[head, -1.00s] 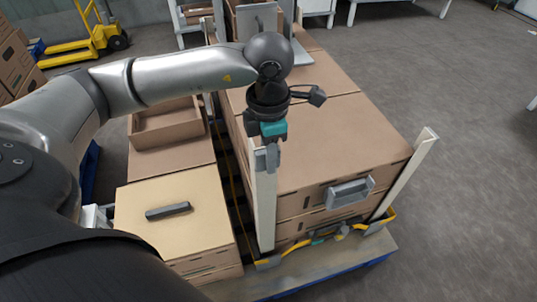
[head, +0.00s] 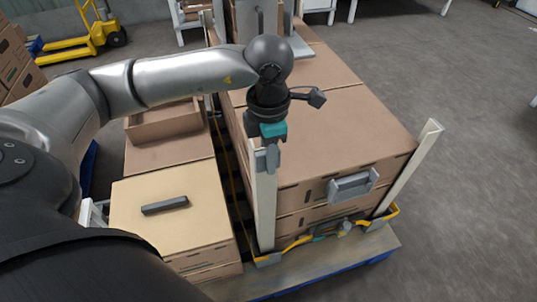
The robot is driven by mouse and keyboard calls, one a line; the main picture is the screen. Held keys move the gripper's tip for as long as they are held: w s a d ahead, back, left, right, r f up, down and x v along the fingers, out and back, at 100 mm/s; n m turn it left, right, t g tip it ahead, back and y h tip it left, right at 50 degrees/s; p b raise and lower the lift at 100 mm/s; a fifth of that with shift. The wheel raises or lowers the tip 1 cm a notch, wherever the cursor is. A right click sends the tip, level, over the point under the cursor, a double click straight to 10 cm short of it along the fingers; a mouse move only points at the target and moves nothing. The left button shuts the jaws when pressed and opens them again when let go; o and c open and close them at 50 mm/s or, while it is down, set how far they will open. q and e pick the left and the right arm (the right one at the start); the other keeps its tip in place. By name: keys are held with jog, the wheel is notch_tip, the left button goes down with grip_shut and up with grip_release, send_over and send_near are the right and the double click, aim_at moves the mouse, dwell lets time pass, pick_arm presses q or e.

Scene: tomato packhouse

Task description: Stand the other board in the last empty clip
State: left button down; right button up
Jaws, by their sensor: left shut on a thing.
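My left gripper (head: 267,157) is shut on the top part of a long pale board (head: 264,210). The board stands nearly upright at the near left corner of the carton stack (head: 330,135). Its lower end is by a grey clip (head: 267,259) on the yellow strap at the pallet; I cannot tell whether it is seated in it. Another pale board (head: 408,170) stands, leaning outward in the picture, at the near right corner, its foot by the strap. My right gripper is not in view.
A yellow strap (head: 297,243) runs along the pallet's (head: 330,262) near side. A grey handled piece (head: 352,185) is on the stack's front. Lower cartons (head: 170,228), one with a dark bar (head: 165,205), stand left across a narrow gap. The floor right is clear.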

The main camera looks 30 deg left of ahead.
pick_arm(q)
jog(key=shift+f+b, duration=0.35)
jog(key=shift+f, duration=0.15)
